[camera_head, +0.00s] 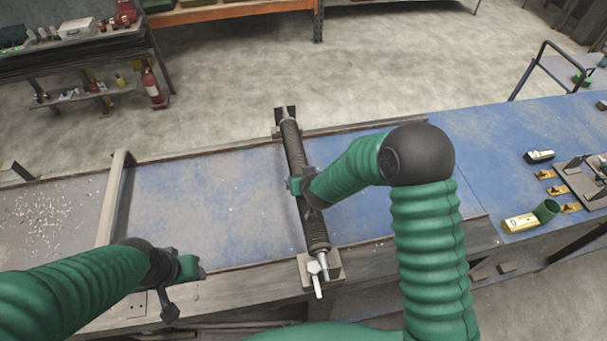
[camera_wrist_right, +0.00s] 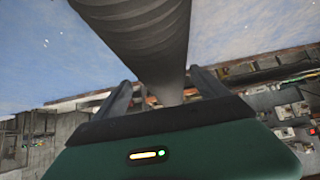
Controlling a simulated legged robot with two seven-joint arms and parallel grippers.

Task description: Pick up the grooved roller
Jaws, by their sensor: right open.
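The grooved roller (camera_head: 293,150) is a long dark ribbed cylinder lying across the blue bench, its ends resting on supports at the far and near edges. In the right wrist view its ribbed body (camera_wrist_right: 140,30) fills the upper middle and narrows to a smooth part between the fingers. My right gripper (camera_head: 305,188) is at the roller's middle and hides part of it. In the right wrist view this gripper (camera_wrist_right: 162,88) is open, with one finger on each side of the roller. My left gripper (camera_head: 188,280) is over the bench's near edge, left of the roller and apart from it.
A raised wooden crossbar (camera_head: 113,200) crosses the bench at left. The blue surface (camera_head: 205,200) left of the roller is clear.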

